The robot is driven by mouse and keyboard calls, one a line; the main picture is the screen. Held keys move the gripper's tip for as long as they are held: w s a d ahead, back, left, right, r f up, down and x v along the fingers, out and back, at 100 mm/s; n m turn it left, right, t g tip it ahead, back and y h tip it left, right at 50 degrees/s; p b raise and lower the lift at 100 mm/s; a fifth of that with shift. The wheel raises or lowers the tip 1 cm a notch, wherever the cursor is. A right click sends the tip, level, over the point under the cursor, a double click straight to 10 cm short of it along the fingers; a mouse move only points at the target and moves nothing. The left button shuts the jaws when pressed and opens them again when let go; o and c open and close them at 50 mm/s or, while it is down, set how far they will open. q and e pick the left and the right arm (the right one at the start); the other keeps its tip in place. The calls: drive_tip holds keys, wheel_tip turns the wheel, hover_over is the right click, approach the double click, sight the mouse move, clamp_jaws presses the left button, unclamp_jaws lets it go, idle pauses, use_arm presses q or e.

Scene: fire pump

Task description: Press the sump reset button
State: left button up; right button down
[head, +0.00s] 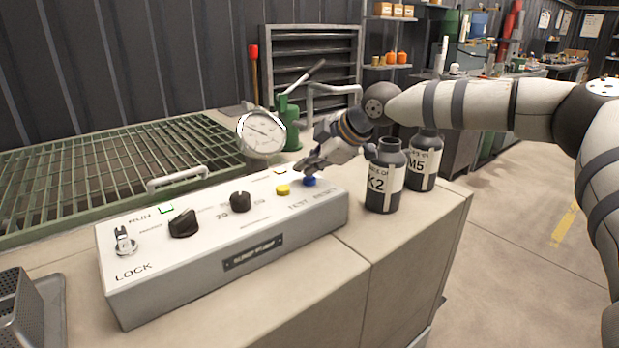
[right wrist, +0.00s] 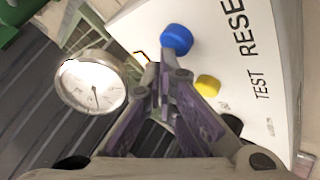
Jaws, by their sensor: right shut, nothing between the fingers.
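The sump control box (head: 230,240) is a long white panel on the counter, with a dark plate on its front. The blue button (head: 309,181) is at its right end, by the word RESET. The yellow TEST button (head: 283,190) is just left of it. My right gripper (head: 303,170) is shut and empty, its fingertips close to the blue button from behind. In the right wrist view the blue button (right wrist: 177,39) is just beyond the fingertips (right wrist: 166,72); contact cannot be told. The yellow button (right wrist: 208,85) is to the right of the fingers. My left gripper is not in view.
Dark bottles K2 (head: 384,180) and M5 (head: 423,162) stand right of the box, near my right arm. A round gauge (head: 261,133) and a green hand pump (head: 288,120) stand behind it. A green grating (head: 100,165) lies at the left. Box knobs include a black selector (head: 183,223).

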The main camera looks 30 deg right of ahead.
sight(308, 179)
drive_tip(key=shift+f, duration=0.45)
idle(0.5)
drive_tip(key=shift+r+p, duration=0.4)
drive_tip(key=shift+r, duration=0.65)
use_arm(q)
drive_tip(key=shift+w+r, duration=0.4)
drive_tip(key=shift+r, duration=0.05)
use_arm(e)
drive_tip(key=shift+f, duration=0.1)
drive_tip(key=shift+r+p, duration=0.65)
drive_tip(key=shift+r, duration=2)
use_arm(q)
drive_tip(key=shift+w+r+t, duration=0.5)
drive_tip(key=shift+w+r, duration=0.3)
use_arm(e)
drive_tip(key=shift+f, duration=0.1)
